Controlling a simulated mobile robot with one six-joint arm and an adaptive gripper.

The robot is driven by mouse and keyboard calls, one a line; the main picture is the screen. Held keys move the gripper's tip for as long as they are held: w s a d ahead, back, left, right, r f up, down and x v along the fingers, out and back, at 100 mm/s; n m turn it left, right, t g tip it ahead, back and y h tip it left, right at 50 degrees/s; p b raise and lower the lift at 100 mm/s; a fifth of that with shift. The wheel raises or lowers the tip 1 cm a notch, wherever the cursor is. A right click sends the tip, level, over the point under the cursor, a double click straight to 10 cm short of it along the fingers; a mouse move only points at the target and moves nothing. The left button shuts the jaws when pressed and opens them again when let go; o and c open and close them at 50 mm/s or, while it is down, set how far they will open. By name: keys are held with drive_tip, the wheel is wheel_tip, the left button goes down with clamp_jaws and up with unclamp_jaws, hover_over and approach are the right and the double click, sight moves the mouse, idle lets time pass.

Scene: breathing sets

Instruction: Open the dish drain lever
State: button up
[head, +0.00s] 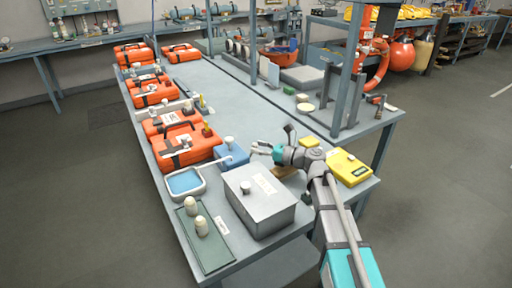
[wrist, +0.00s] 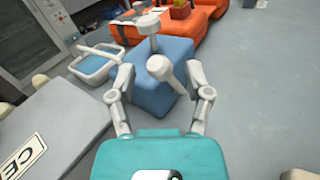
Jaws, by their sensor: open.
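The dish (head: 184,183) is a shallow white-rimmed tray with a blue inside, near the left edge of the bench. It also shows in the wrist view (wrist: 92,66). A blue box (head: 232,157) stands beside it, with pale fittings on top. In the wrist view the blue box (wrist: 150,90) carries a knobbed post (wrist: 148,24) and a pale lever-like handle (wrist: 160,68) pointing toward me; I cannot tell which is the drain lever. My gripper (head: 262,148) is open and empty, just right of the box. In the wrist view its fingers (wrist: 161,76) spread either side of the handle, apart from it.
A grey lidded box (head: 262,212) stands in front, close to my arm. A green tray (head: 202,240) with two pale bottles lies at the front left. Orange cases (head: 184,147) line the left edge. A yellow box (head: 348,168) sits to the right. The bench middle is clear.

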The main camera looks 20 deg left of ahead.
drive_tip(key=d, duration=0.3)
drive_tip(key=s+d, duration=0.1)
drive_tip(key=d, duration=0.6)
drive_tip(key=shift+s+d, duration=0.15)
drive_tip(key=shift+d, duration=0.05)
